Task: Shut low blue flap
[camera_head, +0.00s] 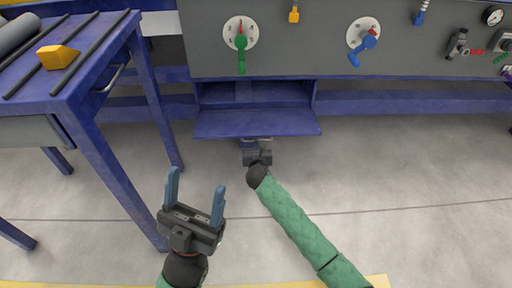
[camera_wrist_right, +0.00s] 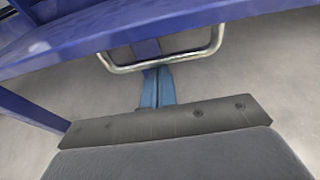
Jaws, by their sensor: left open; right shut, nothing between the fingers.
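The low blue flap (camera_head: 257,122) hangs open below the grey panel, standing out nearly flat towards me from its blue compartment (camera_head: 256,93). In the right wrist view the flap (camera_wrist_right: 190,22) crosses the top, with a metal bar handle (camera_wrist_right: 165,62) on its underside. My right gripper (camera_wrist_right: 157,88) is shut and empty, its blue fingertips just below the handle; I cannot tell if they touch it. In the head view my right gripper (camera_head: 257,146) is at the flap's front edge, its fingers partly hidden under it. My left gripper (camera_head: 196,184) is open and empty above the floor, left of the right arm.
A blue table (camera_head: 84,85) with black rails and a yellow block (camera_head: 58,57) stands at the left. The grey panel (camera_head: 300,40) carries a green valve handle (camera_head: 241,50) and a blue valve handle (camera_head: 363,48). The floor right of my right arm is clear.

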